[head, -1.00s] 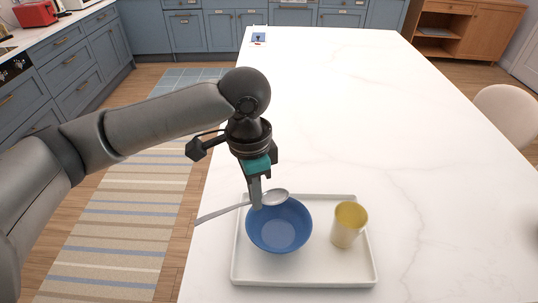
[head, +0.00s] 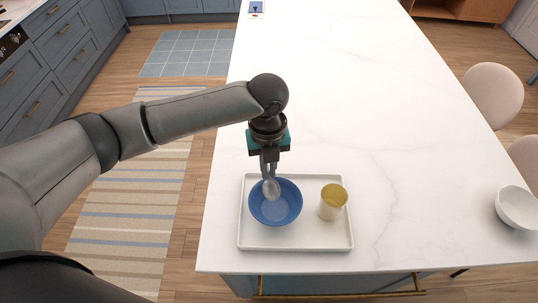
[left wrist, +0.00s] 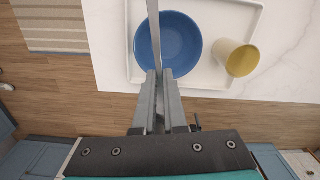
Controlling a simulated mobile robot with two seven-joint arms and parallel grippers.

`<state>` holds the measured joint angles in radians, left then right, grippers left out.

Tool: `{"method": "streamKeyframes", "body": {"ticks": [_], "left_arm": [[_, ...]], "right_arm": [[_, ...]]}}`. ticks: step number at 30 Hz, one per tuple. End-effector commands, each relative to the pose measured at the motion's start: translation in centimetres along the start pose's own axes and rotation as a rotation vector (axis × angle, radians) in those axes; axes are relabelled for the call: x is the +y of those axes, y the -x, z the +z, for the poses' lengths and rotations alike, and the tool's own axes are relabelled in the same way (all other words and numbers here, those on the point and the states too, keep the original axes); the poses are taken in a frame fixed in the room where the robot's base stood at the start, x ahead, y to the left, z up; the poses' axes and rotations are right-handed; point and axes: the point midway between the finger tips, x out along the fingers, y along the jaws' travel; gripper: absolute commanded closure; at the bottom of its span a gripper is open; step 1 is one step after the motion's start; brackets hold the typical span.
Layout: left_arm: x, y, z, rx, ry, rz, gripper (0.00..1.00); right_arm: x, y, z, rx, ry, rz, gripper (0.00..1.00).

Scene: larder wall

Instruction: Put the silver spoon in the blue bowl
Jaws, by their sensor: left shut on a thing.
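The silver spoon (head: 271,189) is held by my left gripper (head: 269,172), its bowl end showing over the blue bowl in the head view. The left wrist view shows its long thin silver shaft (left wrist: 154,35) running up from between the fingertips (left wrist: 157,76), across the bowl. The blue bowl (head: 284,213) stands upright on the white tray (head: 245,236); it also shows in the left wrist view (left wrist: 183,48). Whether the spoon touches the bowl, I cannot tell. My right gripper is not in view.
A yellow cup (head: 333,202) stands on the tray, right of the bowl. A white bowl (head: 517,207) is at the right of the white marble counter (head: 400,180). Pale chairs (head: 492,95) stand along the right side. The counter behind the tray is mostly clear.

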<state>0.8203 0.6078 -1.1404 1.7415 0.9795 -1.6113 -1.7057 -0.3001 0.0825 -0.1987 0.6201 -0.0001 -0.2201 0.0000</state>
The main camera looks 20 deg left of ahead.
Motion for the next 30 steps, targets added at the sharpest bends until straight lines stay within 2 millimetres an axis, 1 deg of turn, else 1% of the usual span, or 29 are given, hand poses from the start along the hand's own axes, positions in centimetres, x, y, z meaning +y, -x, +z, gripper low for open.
{"method": "streamKeyframes", "body": {"ticks": [1,6,11,17,18,24,30], "left_arm": [[0.0,0.4,-0.1,0.001,-0.056,0.004,1.0],[-0.1,0.4,-0.1,-0.002,-0.184,0.007,1.0],[-0.1,-0.1,-0.1,-0.003,-0.214,0.008,1.0],[-0.1,-1.7,-0.2,0.0,-0.212,0.009,1.0],[-0.1,-2.1,-0.2,0.0,-0.212,0.009,1.0],[-0.1,-4.1,-0.1,-0.003,-0.212,0.008,1.0],[-0.1,-5.5,-0.1,-0.004,-0.212,0.007,1.0]], "right_arm": [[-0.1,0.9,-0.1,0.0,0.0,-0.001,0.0],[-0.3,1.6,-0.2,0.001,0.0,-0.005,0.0],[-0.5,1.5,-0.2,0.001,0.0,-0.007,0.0],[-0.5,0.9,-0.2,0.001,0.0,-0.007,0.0],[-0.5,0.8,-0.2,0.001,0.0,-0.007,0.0],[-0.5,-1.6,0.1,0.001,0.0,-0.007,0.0],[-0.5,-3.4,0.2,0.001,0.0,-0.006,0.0]]}}
